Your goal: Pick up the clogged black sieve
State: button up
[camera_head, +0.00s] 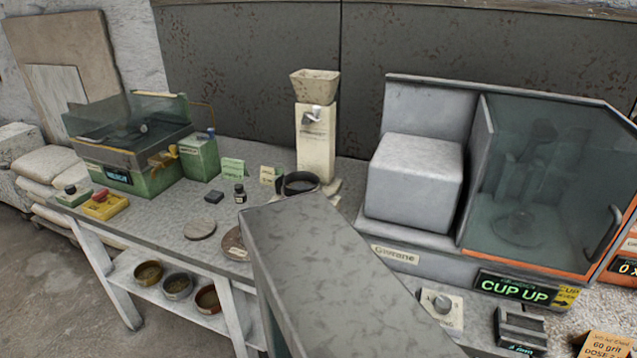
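A round black sieve (300,183) sits on the grey bench, at the foot of the cream hopper stand (316,140). Its dark rim faces up and it looks level. Its lower front edge is partly covered by a grey shape in the foreground. From here I cannot see its mesh or whether it is clogged. My gripper is not in view, so its state and its distance from the sieve do not show.
A green machine with a glass hood (130,135) stands at the left of the bench. Round discs (200,229) lie in front. Several bowls (177,285) stand on the lower shelf. A grey cabinet with a glass door (530,170) and "CUP UP" display (515,290) stands right.

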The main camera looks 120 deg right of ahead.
aim_at(296, 183)
jog(key=u, duration=0.55)
jog(key=k, duration=0.25)
jog(key=z, duration=2.3)
jog(key=i, duration=1)
jog(key=z, duration=0.05)
jog(key=k, duration=0.45)
jog(key=z, duration=0.05)
